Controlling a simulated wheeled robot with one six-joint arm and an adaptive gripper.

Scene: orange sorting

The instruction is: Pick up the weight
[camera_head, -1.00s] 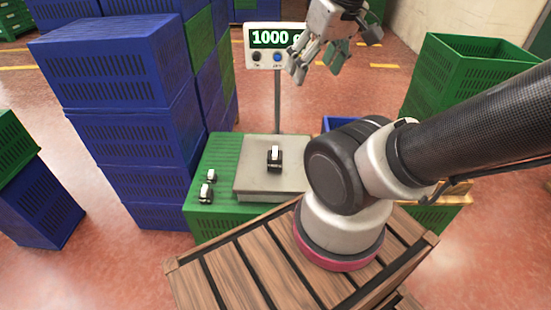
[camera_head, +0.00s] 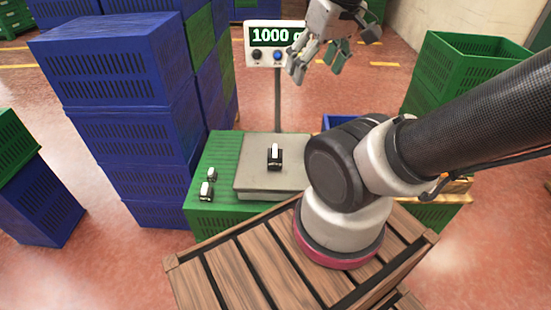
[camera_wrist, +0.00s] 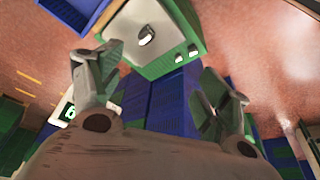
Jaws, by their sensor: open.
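A black weight with a white handle (camera_head: 275,156) stands on the grey plate of the scale (camera_head: 248,178). The scale's display (camera_head: 276,40) reads 1000 g. Two smaller weights, one (camera_head: 211,174) behind the other (camera_head: 206,192), stand on the green crate left of the plate. My gripper (camera_head: 318,62) is open and empty, high above and to the right of the scale, apart from every weight. In the wrist view its spread fingers (camera_wrist: 160,88) frame the bottom, and the weight on the plate (camera_wrist: 146,35) shows beyond them near the top.
Tall stacks of blue crates (camera_head: 125,110) stand left of the scale. An open green crate (camera_head: 460,75) stands at the right. A blue container (camera_head: 340,123) is partly hidden behind my arm. The scale's display post (camera_head: 277,100) rises behind the plate. The air above the plate is clear.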

